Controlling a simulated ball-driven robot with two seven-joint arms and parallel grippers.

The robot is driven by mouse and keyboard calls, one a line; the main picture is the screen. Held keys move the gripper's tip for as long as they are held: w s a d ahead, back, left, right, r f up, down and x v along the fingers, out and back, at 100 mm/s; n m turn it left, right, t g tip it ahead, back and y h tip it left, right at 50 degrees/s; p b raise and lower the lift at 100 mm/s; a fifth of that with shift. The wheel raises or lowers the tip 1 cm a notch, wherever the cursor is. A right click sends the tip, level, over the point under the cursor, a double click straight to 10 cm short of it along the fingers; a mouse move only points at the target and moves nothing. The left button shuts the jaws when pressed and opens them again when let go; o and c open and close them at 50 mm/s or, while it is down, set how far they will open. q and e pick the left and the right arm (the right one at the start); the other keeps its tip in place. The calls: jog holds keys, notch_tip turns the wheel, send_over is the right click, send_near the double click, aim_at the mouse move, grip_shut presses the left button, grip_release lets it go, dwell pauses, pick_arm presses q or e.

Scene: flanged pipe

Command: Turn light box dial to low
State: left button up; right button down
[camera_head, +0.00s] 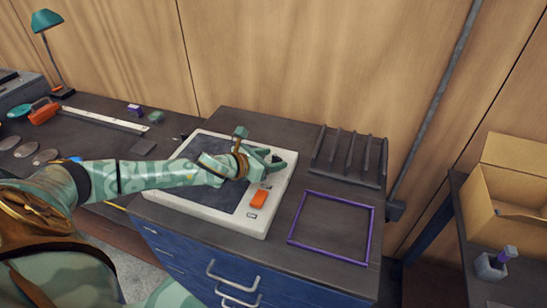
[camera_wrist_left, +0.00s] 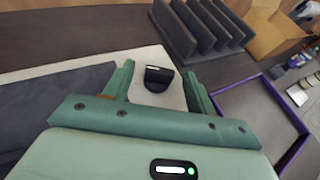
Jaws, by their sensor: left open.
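The light box (camera_head: 245,222) is a white-framed box with a dark panel, lying on top of the blue drawer cabinet. An orange switch (camera_head: 259,199) sits on its right strip. The black dial (camera_wrist_left: 157,78) shows on the white strip in the left wrist view, with a light mark on its top. My left gripper (camera_head: 264,163) is over the upper right part of the box. In the wrist view its green fingers (camera_wrist_left: 158,88) are open, one on each side of the dial, with gaps between. Whether they touch it is unclear. My right gripper is not in view.
A dark slotted rack (camera_head: 349,158) stands right of the light box, and a purple frame (camera_head: 332,228) lies in front of it. A cardboard box (camera_head: 510,205) is on the right-hand table. A teal lamp (camera_head: 50,50) and tools are on the left bench.

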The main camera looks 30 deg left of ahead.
pick_arm(q)
jog(key=shift+w+d+f, duration=0.15)
jog(key=shift+w+f, duration=0.05)
jog(key=shift+w, duration=0.35)
jog(key=c, duration=1)
